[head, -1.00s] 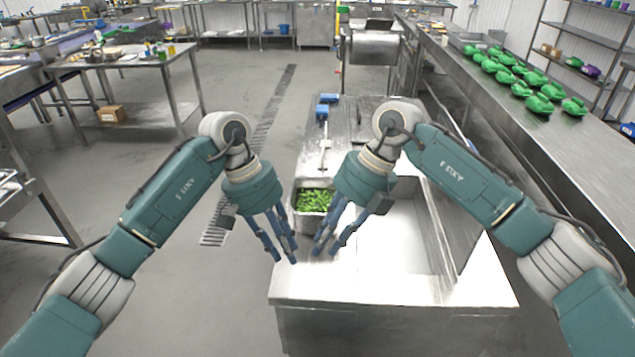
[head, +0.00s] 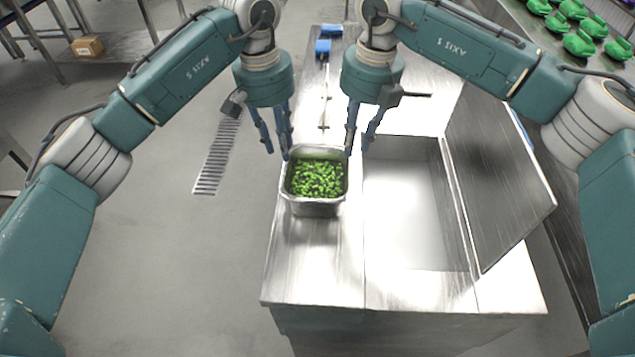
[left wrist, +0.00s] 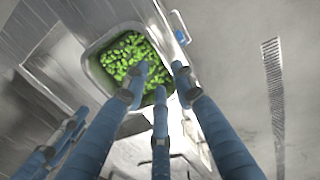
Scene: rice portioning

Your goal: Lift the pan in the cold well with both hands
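The metal pan (head: 316,208) is filled with green vegetables. In the head view it appears on the steel counter, left of the open cold well (head: 405,215), not inside it. I cannot tell whether it rests fully on the counter. My left gripper (head: 276,148) is at the pan's far left corner, fingers spread, one tip close to the rim. My right gripper (head: 356,150) is at the far right corner, fingers apart, one tip close to the rim. Contact is unclear. The left wrist view shows the pan (left wrist: 92,62) beyond my left gripper's spread fingers (left wrist: 160,82).
A raised steel lid (head: 497,180) stands along the well's right side. Blue-handled tools (head: 323,47) lie on the counter's far part. Green items (head: 578,43) sit on the right-hand bench. The counter's near edge (head: 400,300) is clear, and floor is open to the left.

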